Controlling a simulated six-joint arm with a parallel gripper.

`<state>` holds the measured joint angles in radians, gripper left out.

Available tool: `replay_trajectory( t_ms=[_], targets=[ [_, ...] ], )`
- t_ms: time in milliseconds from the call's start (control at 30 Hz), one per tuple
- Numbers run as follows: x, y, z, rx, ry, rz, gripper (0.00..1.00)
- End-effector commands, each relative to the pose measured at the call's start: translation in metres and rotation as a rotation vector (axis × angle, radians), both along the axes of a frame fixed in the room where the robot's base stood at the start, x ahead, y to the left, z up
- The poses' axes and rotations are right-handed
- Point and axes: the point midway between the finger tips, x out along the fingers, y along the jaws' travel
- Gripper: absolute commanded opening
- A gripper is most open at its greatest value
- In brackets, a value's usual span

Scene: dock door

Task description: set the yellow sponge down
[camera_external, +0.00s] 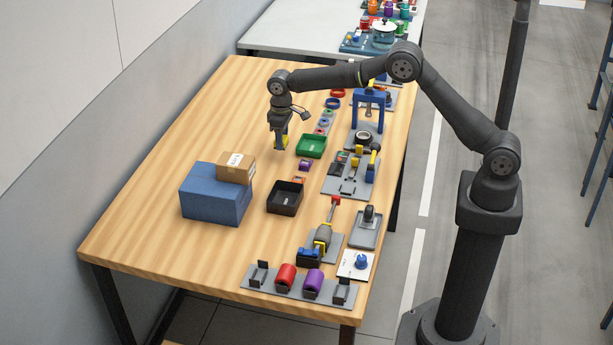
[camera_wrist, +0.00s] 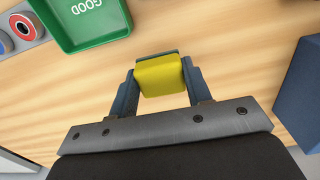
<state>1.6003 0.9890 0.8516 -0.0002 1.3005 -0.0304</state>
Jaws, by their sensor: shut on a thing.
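The yellow sponge (camera_wrist: 161,76) is a small block held between the two fingers of my gripper (camera_wrist: 160,82) in the wrist view. In the external view my gripper (camera_external: 281,143) points down over the wooden table, left of the green tray, and a bit of the yellow sponge (camera_external: 285,140) shows at its fingers. The gripper is shut on the sponge. Bare wood shows around the sponge in the wrist view. I cannot tell whether the sponge touches the table.
The green tray (camera_external: 311,146) stands right of my gripper, and a black tray (camera_external: 285,197) stands nearer the front. A blue box (camera_external: 214,197) with a cardboard box (camera_external: 236,168) on top is at the front left. The wooden table (camera_external: 190,130) is clear at the left and back.

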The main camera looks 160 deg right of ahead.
Motion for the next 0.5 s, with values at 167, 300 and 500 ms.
replay_trajectory(
  t_ms=[167, 300, 500],
  targets=[
    [0.012, -0.007, -0.008, -0.001, 0.000, 0.000, 0.23],
    [0.012, -0.007, -0.021, 0.001, 0.000, 0.000, 0.23],
    [0.011, -0.006, -0.047, 0.000, 0.000, 0.000, 0.23]
  ],
)
